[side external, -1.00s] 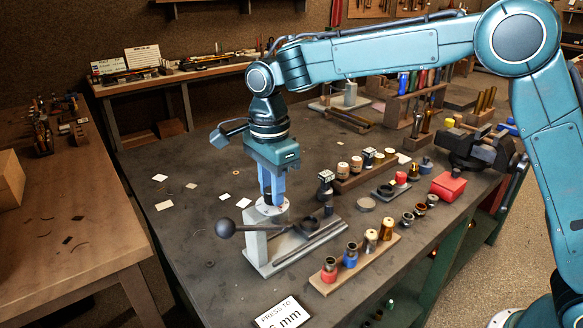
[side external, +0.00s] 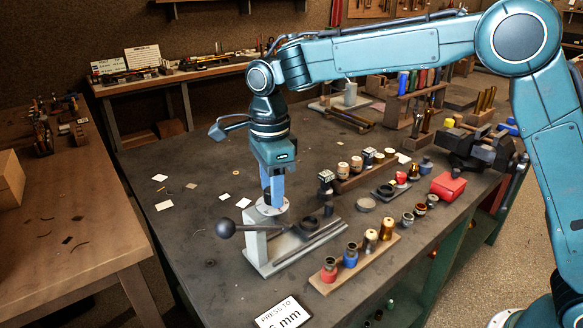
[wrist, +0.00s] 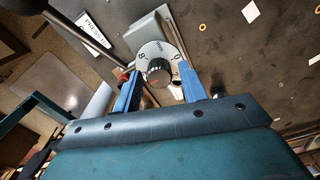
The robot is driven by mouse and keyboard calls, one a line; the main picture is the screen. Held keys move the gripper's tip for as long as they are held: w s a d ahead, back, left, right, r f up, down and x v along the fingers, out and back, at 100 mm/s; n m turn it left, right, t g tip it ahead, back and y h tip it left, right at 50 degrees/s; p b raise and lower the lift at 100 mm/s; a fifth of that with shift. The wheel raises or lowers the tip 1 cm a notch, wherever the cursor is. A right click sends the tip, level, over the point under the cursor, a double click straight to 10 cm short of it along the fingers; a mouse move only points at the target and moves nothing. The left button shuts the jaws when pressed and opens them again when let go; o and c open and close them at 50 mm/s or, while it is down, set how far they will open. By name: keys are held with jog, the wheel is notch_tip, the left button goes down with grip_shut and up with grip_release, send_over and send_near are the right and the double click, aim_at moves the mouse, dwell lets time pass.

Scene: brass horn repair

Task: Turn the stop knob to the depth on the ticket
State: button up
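The stop knob (wrist: 159,73) is a dark ridged cap on a white numbered dial (wrist: 153,50), where an 8 and a 0 show. In the side view the dial (side external: 270,208) tops the grey press stand (side external: 257,243). My gripper (wrist: 160,69) points down over the dial, its blue fingers on either side of the knob. Narrow gaps show between fingers and knob in the wrist view, so it looks open around it. In the side view the fingers mostly hide the knob. The ticket (side external: 283,313) reads "PRESS TO" above a partly cut-off number and "mm".
A lever with a black ball (side external: 226,228) sticks out left of the press. A wooden rack (side external: 355,265) with several small fittings stands to its right. More fittings and a red box (side external: 448,186) lie farther right. The bench left of the press holds only scraps.

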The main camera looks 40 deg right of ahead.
jog(key=shift+o, duration=0.2)
notch_tip(320, 180, up, 14)
jog(key=shift+f, duration=0.15)
dwell(0.8)
dwell(0.3)
